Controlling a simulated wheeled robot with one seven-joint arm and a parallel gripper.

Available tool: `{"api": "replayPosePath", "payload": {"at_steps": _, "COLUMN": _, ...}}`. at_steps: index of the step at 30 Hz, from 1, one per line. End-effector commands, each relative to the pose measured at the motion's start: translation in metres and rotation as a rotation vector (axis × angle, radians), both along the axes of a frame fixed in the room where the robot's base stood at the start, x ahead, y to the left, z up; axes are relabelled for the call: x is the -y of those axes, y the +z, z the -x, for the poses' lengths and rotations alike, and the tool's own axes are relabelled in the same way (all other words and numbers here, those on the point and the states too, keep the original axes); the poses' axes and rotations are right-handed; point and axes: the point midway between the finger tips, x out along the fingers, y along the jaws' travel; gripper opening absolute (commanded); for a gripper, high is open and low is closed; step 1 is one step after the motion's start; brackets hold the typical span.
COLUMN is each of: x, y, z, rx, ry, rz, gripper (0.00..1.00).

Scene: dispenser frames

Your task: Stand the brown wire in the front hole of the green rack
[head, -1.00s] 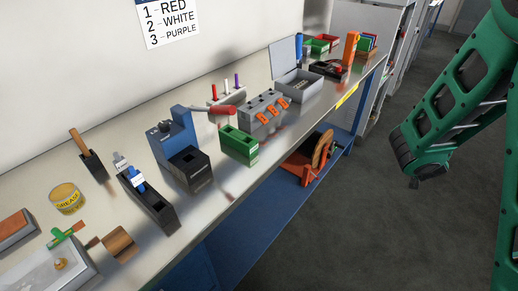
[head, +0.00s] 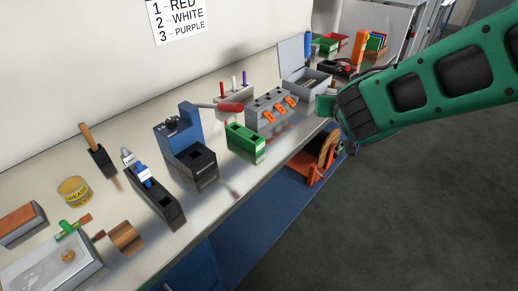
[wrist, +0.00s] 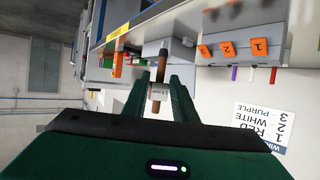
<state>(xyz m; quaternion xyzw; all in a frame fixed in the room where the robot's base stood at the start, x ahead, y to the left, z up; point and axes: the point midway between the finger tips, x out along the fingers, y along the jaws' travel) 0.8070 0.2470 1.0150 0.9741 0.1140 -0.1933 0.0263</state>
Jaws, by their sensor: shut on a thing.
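The green rack (head: 245,143) is a small green block with openings in its top, standing near the front edge of the bench in the head view. My gripper (wrist: 158,92) is shut on the brown wire (wrist: 161,66), a short brown rod with a pale band between the fingers in the wrist view. In the head view my gripper (head: 326,105) is to the right of the green rack and apart from it, by the bench's front edge. The wire cannot be made out in the head view. The green rack is not clear in the wrist view.
A grey block with orange number tags (head: 270,108) stands just behind and right of the rack. A red-handled tool (head: 229,106) reaches out behind the rack from a blue device (head: 178,130). A black holder (head: 203,168) stands to its left. An open grey box (head: 305,83) stands farther right.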

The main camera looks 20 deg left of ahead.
Motion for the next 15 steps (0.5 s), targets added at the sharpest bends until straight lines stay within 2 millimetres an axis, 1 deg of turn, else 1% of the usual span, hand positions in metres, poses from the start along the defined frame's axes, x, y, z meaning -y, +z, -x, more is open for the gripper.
{"api": "replayPosePath", "payload": {"at_steps": 1, "x": -0.027, "y": 0.014, "z": 0.012, "rx": 0.004, "ry": 0.055, "rz": -0.007, "gripper": 0.0}}
{"api": "replayPosePath", "payload": {"at_steps": 2, "x": -0.04, "y": 0.021, "z": 0.018, "rx": 0.004, "ry": 0.084, "rz": -0.005, "gripper": 0.0}}
{"api": "replayPosePath", "payload": {"at_steps": 3, "x": -0.058, "y": 0.029, "z": 0.028, "rx": 0.004, "ry": 0.125, "rz": -0.005, "gripper": 0.0}}
{"api": "replayPosePath", "payload": {"at_steps": 6, "x": -0.099, "y": 0.052, "z": 0.054, "rx": 0.005, "ry": 0.222, "rz": -0.003, "gripper": 0.0}}
{"api": "replayPosePath", "payload": {"at_steps": 10, "x": -0.141, "y": 0.077, "z": 0.086, "rx": 0.005, "ry": 0.332, "rz": -0.002, "gripper": 0.0}}
{"api": "replayPosePath", "payload": {"at_steps": 12, "x": -0.157, "y": 0.088, "z": 0.101, "rx": 0.006, "ry": 0.377, "rz": 0.0, "gripper": 0.0}}
{"api": "replayPosePath", "payload": {"at_steps": 15, "x": -0.172, "y": 0.099, "z": 0.116, "rx": 0.004, "ry": 0.422, "rz": 0.002, "gripper": 0.0}}
